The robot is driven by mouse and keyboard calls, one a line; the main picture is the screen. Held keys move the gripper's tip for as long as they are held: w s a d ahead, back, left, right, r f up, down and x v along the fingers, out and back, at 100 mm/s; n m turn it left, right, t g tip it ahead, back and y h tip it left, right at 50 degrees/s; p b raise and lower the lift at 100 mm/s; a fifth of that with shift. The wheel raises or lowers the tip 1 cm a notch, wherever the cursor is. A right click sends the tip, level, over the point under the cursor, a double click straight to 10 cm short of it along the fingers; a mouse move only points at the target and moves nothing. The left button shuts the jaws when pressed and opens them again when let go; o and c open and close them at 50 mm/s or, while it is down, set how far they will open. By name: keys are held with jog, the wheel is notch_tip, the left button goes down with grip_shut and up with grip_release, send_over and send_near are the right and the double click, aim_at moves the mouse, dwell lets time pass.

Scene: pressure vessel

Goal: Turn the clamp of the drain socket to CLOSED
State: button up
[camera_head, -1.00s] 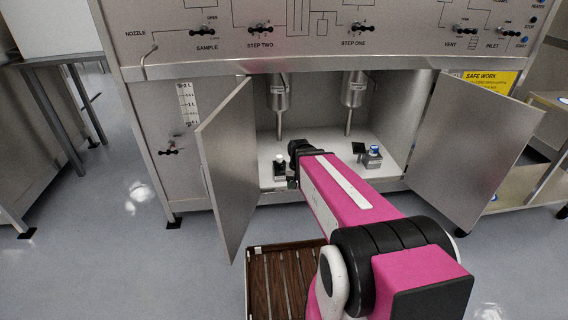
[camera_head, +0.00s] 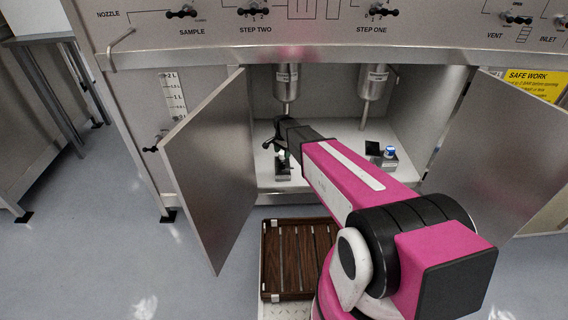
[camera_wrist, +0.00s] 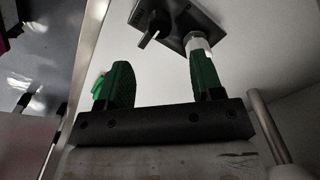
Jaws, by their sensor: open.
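A small socket block (camera_head: 283,172) with a pale cap stands on the left of the cabinet floor. It appears in the wrist view as a dark plate (camera_wrist: 178,18) with a black clamp lever (camera_wrist: 154,28) and a whitish cylinder (camera_wrist: 197,46). My gripper (camera_head: 274,143) is just above and beside this block. In the wrist view its green fingers (camera_wrist: 160,66) are open, with the right finger close to the cylinder; contact cannot be told. The lever lies beyond the gap between the fingers.
A second block with a blue cap (camera_head: 390,151) stands to the right on the cabinet floor. Open doors (camera_head: 212,165) and (camera_head: 485,155) flank the opening. Two vessels (camera_head: 287,82) and (camera_head: 373,82) hang above. A slatted wooden crate (camera_head: 270,262) lies in front.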

aim_at(283, 164)
notch_tip(283, 164, down, 9)
jog(key=shift+r, duration=0.15)
dwell(0.4)
jog(key=c, duration=0.9)
